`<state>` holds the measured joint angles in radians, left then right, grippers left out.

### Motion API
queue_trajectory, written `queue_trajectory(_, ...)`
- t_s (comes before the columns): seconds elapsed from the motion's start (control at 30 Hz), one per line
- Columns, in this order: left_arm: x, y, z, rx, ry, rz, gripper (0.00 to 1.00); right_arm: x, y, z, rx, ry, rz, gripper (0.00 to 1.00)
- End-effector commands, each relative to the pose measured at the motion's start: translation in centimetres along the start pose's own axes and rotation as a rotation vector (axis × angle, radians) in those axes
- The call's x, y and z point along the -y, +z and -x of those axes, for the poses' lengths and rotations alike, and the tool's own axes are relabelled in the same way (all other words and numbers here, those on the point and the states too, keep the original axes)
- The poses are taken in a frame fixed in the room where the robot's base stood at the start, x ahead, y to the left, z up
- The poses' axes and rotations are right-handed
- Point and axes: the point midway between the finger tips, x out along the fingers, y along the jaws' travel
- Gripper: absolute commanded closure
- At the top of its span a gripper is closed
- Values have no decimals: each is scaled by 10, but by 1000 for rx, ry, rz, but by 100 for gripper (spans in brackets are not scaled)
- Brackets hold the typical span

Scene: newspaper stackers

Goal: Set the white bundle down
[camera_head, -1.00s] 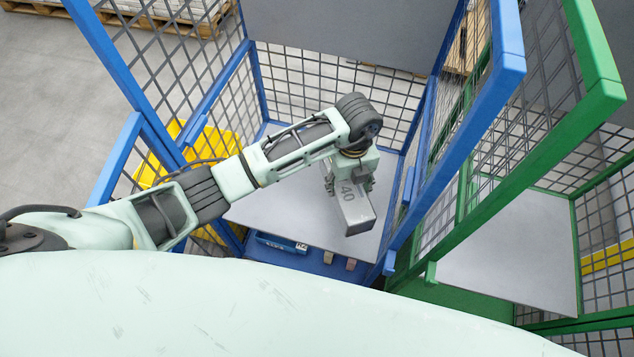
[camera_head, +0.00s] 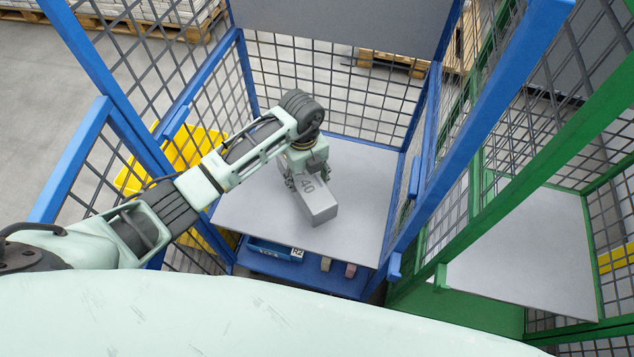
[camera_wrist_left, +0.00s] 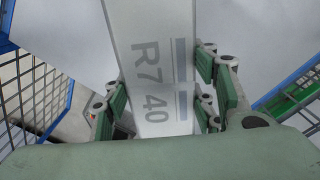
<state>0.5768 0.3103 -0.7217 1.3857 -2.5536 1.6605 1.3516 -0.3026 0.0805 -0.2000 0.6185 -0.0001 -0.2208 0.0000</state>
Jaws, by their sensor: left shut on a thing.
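In the left wrist view, the fingers (camera_wrist_left: 163,105) lie along both sides of the bundle. The bundle is over the grey shelf (camera_head: 260,210) of the blue cage. I cannot tell whether its underside touches the shelf. My right gripper is not in view.
The blue cage (camera_head: 405,200) has mesh walls on its sides and back. A green cage (camera_head: 470,190) with an empty grey shelf (camera_head: 520,250) stands at right. A yellow crate (camera_head: 185,150) is beyond the left mesh. A blue box (camera_head: 272,249) sits under the shelf.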

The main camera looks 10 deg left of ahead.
Motion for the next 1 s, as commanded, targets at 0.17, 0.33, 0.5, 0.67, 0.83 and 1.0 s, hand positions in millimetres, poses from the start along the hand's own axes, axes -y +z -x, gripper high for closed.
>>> queue_trajectory(0.17, 0, 3, -5, 1, -4, -2, 100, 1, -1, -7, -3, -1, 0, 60)
queue_trajectory(0.33, 0, 2, -26, 1, -4, -1, 100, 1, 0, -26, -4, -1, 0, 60)
queue_trajectory(0.5, 0, 2, -41, 1, -5, -1, 100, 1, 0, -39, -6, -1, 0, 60)
queue_trajectory(0.67, 0, 2, -38, 2, -4, -1, 100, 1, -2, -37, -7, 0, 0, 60)
queue_trajectory(0.83, 0, 3, -40, 2, -4, -1, 100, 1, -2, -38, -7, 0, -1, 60)
queue_trajectory(1.0, -1, 2, -43, 0, 0, 0, 40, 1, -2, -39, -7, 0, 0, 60)
